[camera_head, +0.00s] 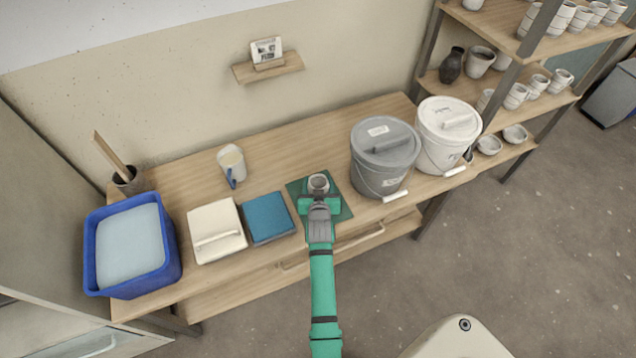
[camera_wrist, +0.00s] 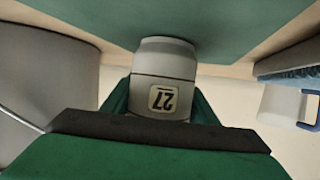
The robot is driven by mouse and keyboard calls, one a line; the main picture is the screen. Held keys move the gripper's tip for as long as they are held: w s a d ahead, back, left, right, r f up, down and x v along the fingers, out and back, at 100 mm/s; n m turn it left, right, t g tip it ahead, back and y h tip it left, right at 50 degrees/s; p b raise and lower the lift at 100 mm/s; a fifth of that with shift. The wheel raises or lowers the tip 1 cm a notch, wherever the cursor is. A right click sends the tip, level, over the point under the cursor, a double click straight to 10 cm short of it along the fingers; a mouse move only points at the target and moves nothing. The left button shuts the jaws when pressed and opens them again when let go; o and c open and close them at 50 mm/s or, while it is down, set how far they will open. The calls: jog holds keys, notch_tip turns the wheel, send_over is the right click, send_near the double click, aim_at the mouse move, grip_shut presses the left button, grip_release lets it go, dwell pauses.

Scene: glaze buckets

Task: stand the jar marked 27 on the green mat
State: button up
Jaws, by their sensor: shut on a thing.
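The jar marked 27 is a small pale grey-white jar, and it stands out at the end of my arm in the head view (camera_head: 318,183). In the wrist view the jar (camera_wrist: 165,62) shows its "27" label upside down. My gripper (camera_head: 319,200) is shut on the jar, with green fingers on either side of it. The jar is upright over the dark green mat (camera_head: 343,208), which also shows in the wrist view (camera_wrist: 240,20). Its base looks at or very close to the mat; I cannot tell whether it touches. My gripper hides part of the mat.
A grey lidded bucket (camera_head: 383,160) stands close right of the mat, with a white bucket (camera_head: 446,135) beyond. A blue box (camera_head: 268,218) and a cream box (camera_head: 216,232) are left.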

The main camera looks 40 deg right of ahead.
jog(key=o, duration=1.3)
jog(key=shift+f, duration=0.15)
jog(key=v, duration=1.2)
jog(key=shift+r, duration=0.2)
jog(key=shift+a, duration=0.1)
